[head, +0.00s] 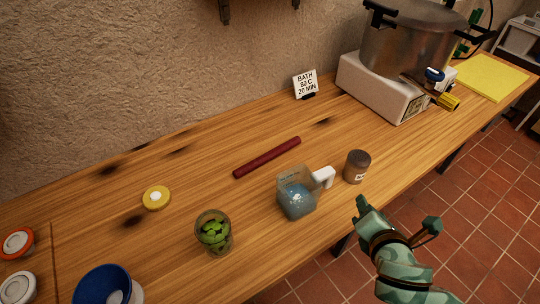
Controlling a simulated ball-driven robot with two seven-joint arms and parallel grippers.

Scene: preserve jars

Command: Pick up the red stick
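The red stick (267,157) is a dark red rod lying diagonally on the wooden table, in the middle of the head view. Nothing touches it, and all of it shows. My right gripper (397,212) is at the lower right, by the table's front edge, with its two fingers spread apart and nothing seen between them. It is well to the right of and nearer than the stick. A clear measuring jug and a brown jar lie between them. My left gripper is not in view.
The jug (297,197), brown jar (357,167) and a glass of green pieces (213,232) stand in front of the stick. A yellow lid (156,197) lies left. A sign (305,84) and a pot (410,40) on a white burner stand behind. The table around the stick is clear.

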